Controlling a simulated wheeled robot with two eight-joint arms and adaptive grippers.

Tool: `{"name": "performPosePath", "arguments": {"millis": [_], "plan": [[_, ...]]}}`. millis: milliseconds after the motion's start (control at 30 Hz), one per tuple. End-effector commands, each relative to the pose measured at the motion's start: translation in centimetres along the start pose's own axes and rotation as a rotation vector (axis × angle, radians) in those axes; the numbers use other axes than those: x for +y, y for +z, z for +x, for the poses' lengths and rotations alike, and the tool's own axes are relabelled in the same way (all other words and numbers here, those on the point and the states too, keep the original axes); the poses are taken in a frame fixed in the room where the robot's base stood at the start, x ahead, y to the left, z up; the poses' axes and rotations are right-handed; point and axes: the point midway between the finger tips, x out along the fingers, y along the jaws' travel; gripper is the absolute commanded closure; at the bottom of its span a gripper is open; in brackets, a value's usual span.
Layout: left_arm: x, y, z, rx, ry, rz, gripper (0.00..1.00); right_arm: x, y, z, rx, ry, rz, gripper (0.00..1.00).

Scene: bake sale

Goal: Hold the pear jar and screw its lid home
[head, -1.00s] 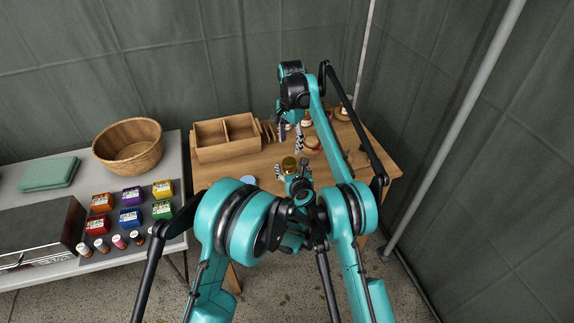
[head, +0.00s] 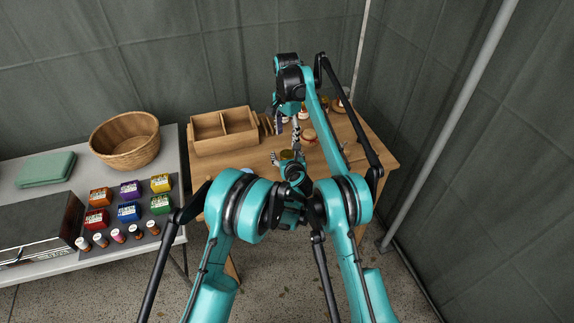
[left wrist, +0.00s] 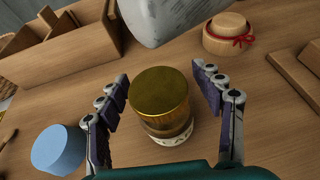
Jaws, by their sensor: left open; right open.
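The pear jar, a glass jar with a gold lid (left wrist: 160,92) on top and a pale label low down, stands upright on the table in the left wrist view. How tightly the lid sits cannot be told. My left gripper (left wrist: 160,74) is open, with one finger on each side of the jar and gaps visible. In the head view the jar (head: 287,154) is partly hidden by my left gripper (head: 288,160). My right gripper (head: 287,127) is open and empty, above the table just beyond the jar.
A light blue cylinder (left wrist: 58,150) stands left of the jar. A round wooden box with red ribbon (left wrist: 228,38) sits beyond it to the right. A divided wooden crate (head: 222,151) is at the back left. A wicker basket (head: 125,160) stands on the grey table.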

Motion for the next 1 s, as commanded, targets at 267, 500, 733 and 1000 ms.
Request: {"name": "performPosePath", "arguments": {"millis": [267,500,733,1000], "plan": [[-0.01,-0.01,1.18,0.001,0.0,-0.001,0.33,0.0,0.01,-0.01,0.0,0.0,0.0,0.41],[-0.01,-0.02,1.16,0.001,0.0,0.0,0.49,0.01,0.03,-0.02,-0.001,0.0,0.0,0.41],[0.0,-0.04,1.15,0.001,0.0,-0.001,1.0,0.01,0.04,-0.01,-0.001,0.0,0.0,0.41],[0.0,-0.1,1.15,0.002,0.0,-0.001,1.0,0.0,0.05,0.0,-0.001,0.0,0.0,0.41]]}}
